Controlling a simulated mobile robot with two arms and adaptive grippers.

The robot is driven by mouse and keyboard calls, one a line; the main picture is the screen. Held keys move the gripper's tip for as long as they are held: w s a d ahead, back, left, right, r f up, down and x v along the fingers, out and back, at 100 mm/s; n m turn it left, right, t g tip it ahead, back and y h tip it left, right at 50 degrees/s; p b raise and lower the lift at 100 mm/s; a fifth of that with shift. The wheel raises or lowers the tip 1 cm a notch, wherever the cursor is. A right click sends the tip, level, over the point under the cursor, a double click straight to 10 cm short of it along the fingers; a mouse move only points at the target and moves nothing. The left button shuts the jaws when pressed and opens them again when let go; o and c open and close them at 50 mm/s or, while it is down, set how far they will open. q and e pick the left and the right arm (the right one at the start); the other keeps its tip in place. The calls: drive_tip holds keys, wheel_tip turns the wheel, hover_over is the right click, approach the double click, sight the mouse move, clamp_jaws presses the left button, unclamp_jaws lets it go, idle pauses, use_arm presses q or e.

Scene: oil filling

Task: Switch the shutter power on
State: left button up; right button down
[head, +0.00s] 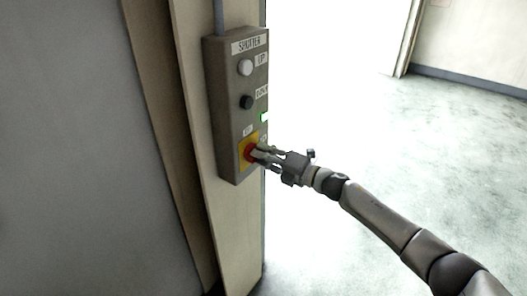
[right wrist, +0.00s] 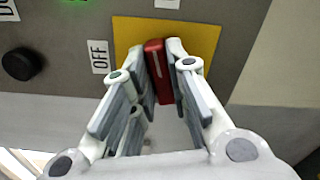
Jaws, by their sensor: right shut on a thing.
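The shutter control box (head: 222,105) is a grey panel on a wall post at the left of the head view. Near its bottom is a red rotary knob (head: 250,152) on a yellow plate (head: 241,163). My right gripper (head: 259,154) is shut on the red knob. In the right wrist view its fingers (right wrist: 160,62) flank the knob (right wrist: 157,72). The knob's pale line points toward a label (right wrist: 167,3) cut off at the top, not toward the OFF label (right wrist: 100,57) at left. A green light (head: 264,117) on the box is lit. My left gripper is not in view.
Above the knob are a white UP button (head: 245,67) and a black DOWN button (head: 247,102), which also shows in the right wrist view (right wrist: 22,64). A bright opening with free floor (head: 400,150) lies right of the post.

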drive_tip(key=shift+f+m+p, duration=0.15)
drive_tip(key=shift+m+p, duration=0.35)
drive_tip(key=shift+m, duration=1.1)
drive_tip(key=c, duration=1.4)
unclamp_jaws()
drive_tip(key=shift+d, duration=0.1)
drive_tip(key=v, duration=1.2)
